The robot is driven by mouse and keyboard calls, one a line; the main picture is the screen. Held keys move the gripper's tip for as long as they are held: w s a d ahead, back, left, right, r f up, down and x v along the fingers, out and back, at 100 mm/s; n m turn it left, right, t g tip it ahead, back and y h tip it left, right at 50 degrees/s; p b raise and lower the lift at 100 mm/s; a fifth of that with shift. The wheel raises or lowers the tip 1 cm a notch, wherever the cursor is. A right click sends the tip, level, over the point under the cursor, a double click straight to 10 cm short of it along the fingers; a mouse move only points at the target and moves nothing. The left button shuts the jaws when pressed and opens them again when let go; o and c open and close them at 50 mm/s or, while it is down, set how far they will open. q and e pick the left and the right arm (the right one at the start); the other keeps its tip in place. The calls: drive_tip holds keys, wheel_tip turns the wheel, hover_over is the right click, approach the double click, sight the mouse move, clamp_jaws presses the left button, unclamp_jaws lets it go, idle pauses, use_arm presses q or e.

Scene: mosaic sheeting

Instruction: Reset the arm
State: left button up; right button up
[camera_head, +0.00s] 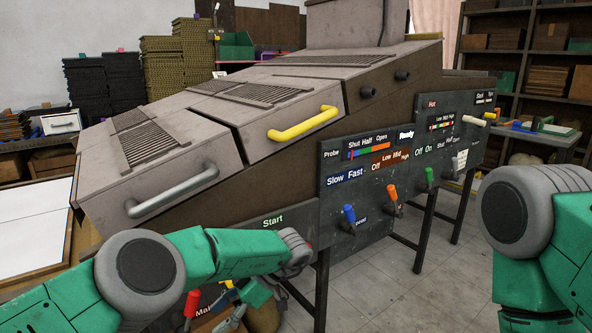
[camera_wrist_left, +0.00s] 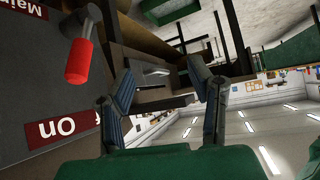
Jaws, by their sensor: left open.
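My left arm (camera_head: 150,270) reaches in from the left, with its wrist in front of the machine's Start panel. My left gripper (camera_head: 228,308) hangs low beneath it, partly cut off by the frame's bottom edge. In the left wrist view the left gripper (camera_wrist_left: 160,78) has its two fingers apart and nothing between them. A red-handled lever (camera_head: 192,305) is just left of the gripper, and it also shows in the left wrist view (camera_wrist_left: 78,62), apart from the fingers. My right arm (camera_head: 530,225) is at the right; its gripper is out of view.
The grey machine (camera_head: 165,120) has a silver handle (camera_head: 175,190) and a yellow handle (camera_head: 303,124). Its control panel (camera_head: 345,185) carries blue (camera_head: 349,214), orange (camera_head: 392,193) and green (camera_head: 430,177) levers. Stacked sheets (camera_head: 162,65) stand behind. Floor is open at lower right.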

use_arm(q)
drive_tip(key=w+a+f+m+t+y, duration=0.2)
drive_tip(key=w+a+f+m+t, duration=0.3)
drive_tip(key=m+t, duration=0.5)
drive_tip(key=s+f+m+t+h, duration=0.4)
drive_tip(key=s+f+m+h, duration=0.3)
drive_tip(key=s+f, duration=0.1)
drive_tip(key=s+a+m+g+h, duration=0.1)
drive_tip(key=s+a+g, duration=0.1)
drive_tip(key=s, duration=0.8)
drive_tip(key=s+a+m+g+h, duration=0.2)
drive_tip(key=s+g, duration=0.2)
drive_tip(key=s, duration=0.7)
drive_tip(key=s+a+m+g+h, duration=0.1)
drive_tip(key=s+a+m+g, duration=0.1)
drive_tip(key=s, duration=0.8)
drive_tip(key=shift+s+a+f+g, duration=0.2)
drive_tip(key=shift+a+f+g, duration=0.2)
drive_tip(key=shift+g, duration=0.4)
